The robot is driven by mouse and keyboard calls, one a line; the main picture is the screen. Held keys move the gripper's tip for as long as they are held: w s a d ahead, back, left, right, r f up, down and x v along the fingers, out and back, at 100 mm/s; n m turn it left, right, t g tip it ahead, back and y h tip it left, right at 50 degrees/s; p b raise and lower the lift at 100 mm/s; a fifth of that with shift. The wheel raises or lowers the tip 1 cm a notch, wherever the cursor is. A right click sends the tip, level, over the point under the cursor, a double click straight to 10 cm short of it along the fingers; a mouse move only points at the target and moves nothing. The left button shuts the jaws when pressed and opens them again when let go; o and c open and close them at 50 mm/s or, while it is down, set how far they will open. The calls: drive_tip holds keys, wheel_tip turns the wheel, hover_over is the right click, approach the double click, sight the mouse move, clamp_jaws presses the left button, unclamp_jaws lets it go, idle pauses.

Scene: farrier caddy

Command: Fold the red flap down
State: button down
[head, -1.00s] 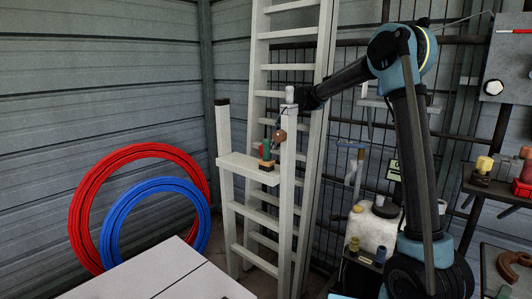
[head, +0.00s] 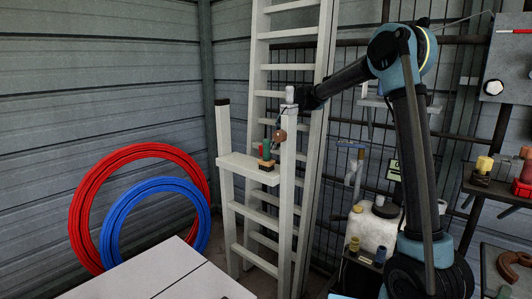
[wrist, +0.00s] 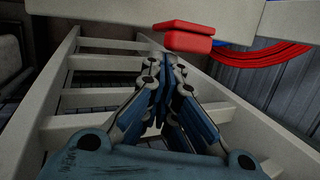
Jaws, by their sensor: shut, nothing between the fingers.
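The red flap (wrist: 188,38) shows in the wrist view as a two-part red block at the edge of a pale beam, near the top. My gripper (wrist: 164,58) is shut and empty, its fingertips just below and left of the red block; I cannot tell if they touch it. In the head view a small red piece (head: 261,151) stands on the ladder's pale step, beside a green item and a dark block. My arm reaches behind the ladder's top post there, and the gripper is largely hidden.
The pale stepladder (head: 249,167) stands in the corner, with a taller ladder (head: 292,67) behind it. Red (head: 80,222) and blue (head: 112,232) hose coils lean on the left wall. A white jug (head: 377,230) and a tool shelf are at right. A pale tabletop (head: 165,275) is in front.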

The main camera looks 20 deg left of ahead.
drive_tip(key=shift+s+a+r, duration=0.2)
drive_tip(key=shift+s+r, duration=0.2)
drive_tip(key=shift+r, duration=0.15)
drive_tip(key=shift+s+r, duration=0.1)
drive_tip(key=shift+s, duration=0.05)
drive_tip(key=shift+s+a+r, duration=0.2)
drive_tip(key=shift+s+r, duration=0.1)
drive_tip(key=shift+s, duration=0.1)
idle(0.4)
drive_tip(key=shift+s, duration=0.1)
